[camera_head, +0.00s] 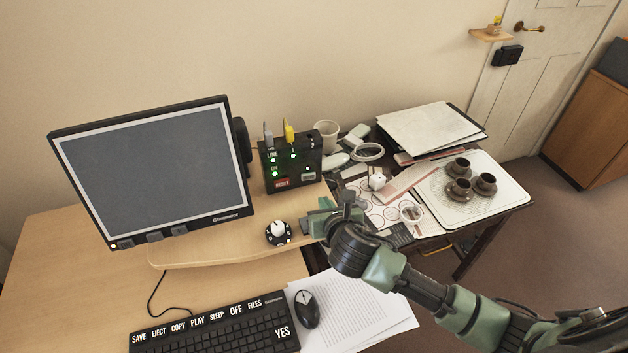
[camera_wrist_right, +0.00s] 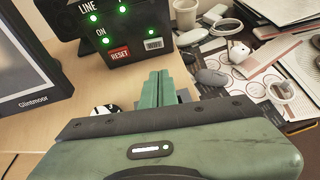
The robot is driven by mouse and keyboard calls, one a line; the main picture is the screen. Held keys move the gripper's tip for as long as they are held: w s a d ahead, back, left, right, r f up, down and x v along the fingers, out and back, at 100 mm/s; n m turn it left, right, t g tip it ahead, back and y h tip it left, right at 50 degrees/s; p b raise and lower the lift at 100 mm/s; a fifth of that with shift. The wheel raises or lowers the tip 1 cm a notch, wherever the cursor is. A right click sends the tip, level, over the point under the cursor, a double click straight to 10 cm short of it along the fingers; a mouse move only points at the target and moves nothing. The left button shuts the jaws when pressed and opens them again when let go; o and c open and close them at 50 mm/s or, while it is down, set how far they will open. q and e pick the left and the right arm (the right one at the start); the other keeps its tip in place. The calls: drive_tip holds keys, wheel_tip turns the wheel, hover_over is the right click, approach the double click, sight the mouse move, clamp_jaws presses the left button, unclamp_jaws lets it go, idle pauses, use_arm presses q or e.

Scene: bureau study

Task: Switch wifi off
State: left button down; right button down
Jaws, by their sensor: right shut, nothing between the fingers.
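The black router box (camera_head: 291,162) stands on the raised desk shelf, right of the monitor. It has lit green lamps, the labels LINE and ON, and a red RESET label (camera_head: 282,183). A grey plug (camera_head: 268,140) and a yellow plug (camera_head: 290,134) stick up at its back. The box also shows at the top of the right wrist view (camera_wrist_right: 122,35). My right gripper (camera_head: 307,226) is shut and empty in front of the box, apart from it. Its closed fingers (camera_wrist_right: 158,88) point toward the box's lower right part. My left gripper is not in view.
A round black dial with a white knob (camera_head: 278,231) sits just left of my right gripper. The monitor (camera_head: 155,170) stands left, with keyboard (camera_head: 215,325) and mouse (camera_head: 306,309) in front. A cluttered side table with papers, a white cup (camera_head: 326,135) and a cup tray (camera_head: 505,200) is right.

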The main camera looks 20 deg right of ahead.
drive_tip(key=shift+w, duration=0.15)
approach(312, 176)
drive_tip(key=w+f, duration=0.2)
drive_tip(key=f, duration=0.1)
drive_tip(key=shift+f, duration=0.35)
drive_tip(key=shift+w+r+p, duration=0.15)
drive_tip(key=shift+w+p, duration=0.3)
drive_tip(key=shift+w, duration=0.65)
drive_tip(key=shift+w+d, duration=0.15)
drive_tip(key=shift+w, duration=0.5)
